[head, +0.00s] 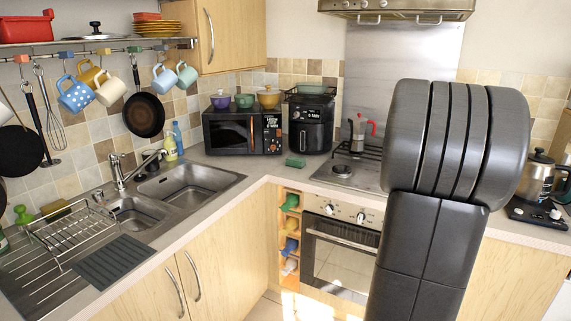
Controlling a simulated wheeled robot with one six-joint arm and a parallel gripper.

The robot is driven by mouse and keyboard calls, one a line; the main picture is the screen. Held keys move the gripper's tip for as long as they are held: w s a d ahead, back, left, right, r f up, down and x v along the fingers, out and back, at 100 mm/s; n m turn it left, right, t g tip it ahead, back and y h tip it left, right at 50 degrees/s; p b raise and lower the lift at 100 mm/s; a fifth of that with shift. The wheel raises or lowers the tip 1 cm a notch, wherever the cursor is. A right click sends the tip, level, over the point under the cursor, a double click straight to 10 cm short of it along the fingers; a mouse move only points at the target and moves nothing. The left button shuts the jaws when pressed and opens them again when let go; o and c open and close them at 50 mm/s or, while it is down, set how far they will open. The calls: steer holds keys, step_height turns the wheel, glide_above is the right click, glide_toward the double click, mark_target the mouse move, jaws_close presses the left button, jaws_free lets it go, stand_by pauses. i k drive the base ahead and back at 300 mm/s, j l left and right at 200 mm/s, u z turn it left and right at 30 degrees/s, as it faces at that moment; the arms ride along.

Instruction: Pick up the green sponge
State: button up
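A small green block that looks like the green sponge (295,161) lies on the worktop near the inner corner. It is in front of the air fryer and left of the hob. Nothing covers it in the head view. My dark arm fills the right-centre of the view, to the right of the sponge and well apart from it. My gripper does not show, so its fingers and what they may hold cannot be seen.
Near the sponge stand a black microwave (243,131), a black air fryer (310,124) and a moka pot (358,133) on the hob. The sink (190,184) lies to the left. Mugs (75,95) hang above. The worktop around the sponge is clear.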

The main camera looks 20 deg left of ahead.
mark_target(297, 162)
steer(key=i+j+u, duration=0.1)
steer(key=i+u, duration=0.25)
steer(key=i+j+u, duration=0.1)
steer(key=u, duration=0.3)
steer(key=i+l+u, duration=0.1)
steer(key=i+u, duration=0.25)
steer(key=i+l, duration=0.15)
steer(key=i, duration=0.3)
steer(key=i+l+u, duration=0.1)
steer(key=i, duration=0.3)
steer(key=i+l+u, duration=0.1)
steer(key=i+l, duration=0.15)
steer(key=i, duration=0.2)
steer(key=i+l, duration=0.25)
steer(key=i, duration=0.15)
